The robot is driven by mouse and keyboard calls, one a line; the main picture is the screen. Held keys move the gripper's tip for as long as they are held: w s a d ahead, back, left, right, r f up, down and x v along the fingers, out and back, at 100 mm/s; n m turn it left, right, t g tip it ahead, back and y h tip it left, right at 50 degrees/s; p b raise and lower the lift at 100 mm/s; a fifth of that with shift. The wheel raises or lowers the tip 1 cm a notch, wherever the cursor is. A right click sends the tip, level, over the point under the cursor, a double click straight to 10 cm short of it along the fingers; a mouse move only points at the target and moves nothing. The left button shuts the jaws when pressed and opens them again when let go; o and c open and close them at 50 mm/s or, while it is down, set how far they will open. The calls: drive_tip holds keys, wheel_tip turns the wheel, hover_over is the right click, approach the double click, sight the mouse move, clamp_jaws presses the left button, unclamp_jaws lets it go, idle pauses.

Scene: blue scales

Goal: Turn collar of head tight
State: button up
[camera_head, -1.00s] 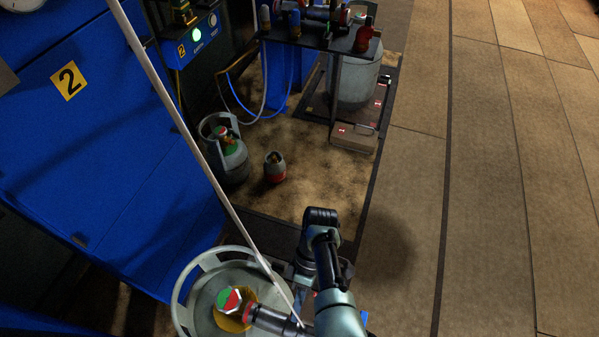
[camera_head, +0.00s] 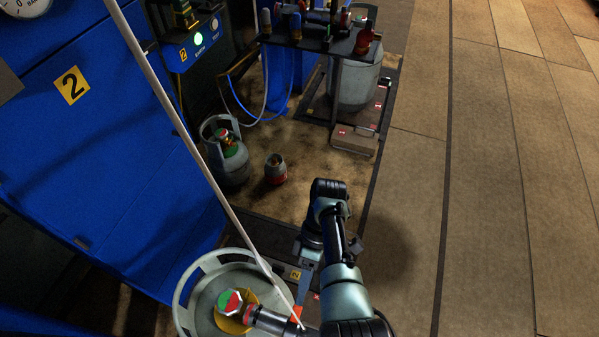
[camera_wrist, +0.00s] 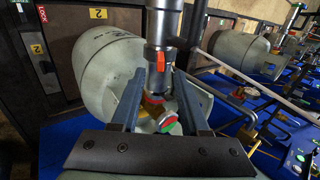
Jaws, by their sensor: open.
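The filling head (camera_head: 275,322) is a dark grey cylinder joined to the valve of the large grey gas cylinder (camera_head: 187,318). It also shows in the wrist view (camera_wrist: 160,30), with an orange mark on its side. Its collar seems to be the part by the red ring (camera_wrist: 153,98), partly hidden between my fingers. The valve handwheel (camera_head: 230,302) is red, green and white. My gripper (camera_wrist: 158,78) is open, its two blue fingers either side of the head near the valve. Contact cannot be told. In the head view my arm partly hides the gripper.
A pale pole or line (camera_head: 185,130) slants down to the head. A small grey cylinder (camera_head: 230,160) and a smaller canister (camera_head: 275,168) stand behind on the floor. A blue cabinet (camera_head: 110,150) is at left. The floor at right is clear.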

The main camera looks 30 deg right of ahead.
drive_tip(key=v, duration=0.6)
idle(0.4)
